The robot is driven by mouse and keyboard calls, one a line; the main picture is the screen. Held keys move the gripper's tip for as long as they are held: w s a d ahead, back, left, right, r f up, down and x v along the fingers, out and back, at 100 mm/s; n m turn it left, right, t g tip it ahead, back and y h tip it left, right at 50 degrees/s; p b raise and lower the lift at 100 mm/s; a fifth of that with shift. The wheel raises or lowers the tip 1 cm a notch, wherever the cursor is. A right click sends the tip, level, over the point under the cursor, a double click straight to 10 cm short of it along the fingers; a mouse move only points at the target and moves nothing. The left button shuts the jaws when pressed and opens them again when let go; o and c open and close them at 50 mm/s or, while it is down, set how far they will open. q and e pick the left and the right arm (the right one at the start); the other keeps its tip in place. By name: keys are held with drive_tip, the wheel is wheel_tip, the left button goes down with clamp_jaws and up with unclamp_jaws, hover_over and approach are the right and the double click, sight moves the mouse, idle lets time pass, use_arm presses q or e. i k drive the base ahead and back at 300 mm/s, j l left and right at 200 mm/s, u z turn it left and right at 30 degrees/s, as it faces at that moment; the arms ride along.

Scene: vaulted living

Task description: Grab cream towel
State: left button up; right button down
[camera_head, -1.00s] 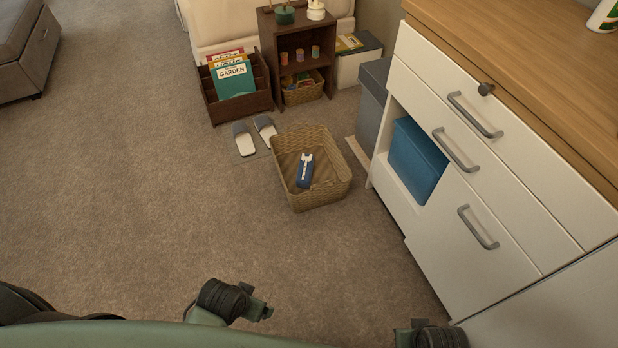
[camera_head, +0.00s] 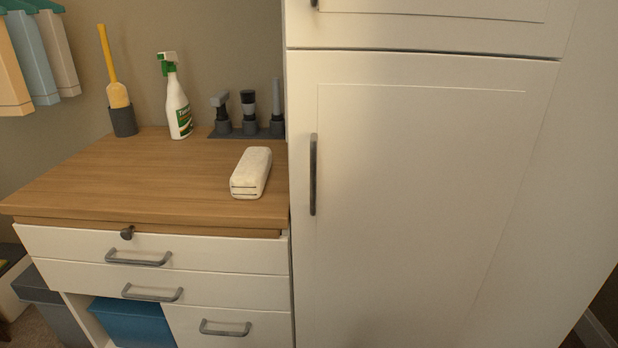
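A cream towel (camera_head: 251,172), folded into a thick oblong, lies on the wooden countertop (camera_head: 130,183) near its right end, close to the tall white cabinet. Nothing is touching it. Neither of my grippers shows in the head view now, so their state cannot be seen.
A green-and-white spray bottle (camera_head: 177,100), a brush in a dark holder (camera_head: 122,118) and a dark rack of tools (camera_head: 247,122) stand at the back of the counter. The tall white cabinet (camera_head: 420,190) blocks the right. The counter's front left is clear.

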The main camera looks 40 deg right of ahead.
sight(249, 178)
drive_tip(key=j+z, duration=0.1)
drive_tip(key=z, duration=0.75)
drive_tip(key=k+l, duration=0.05)
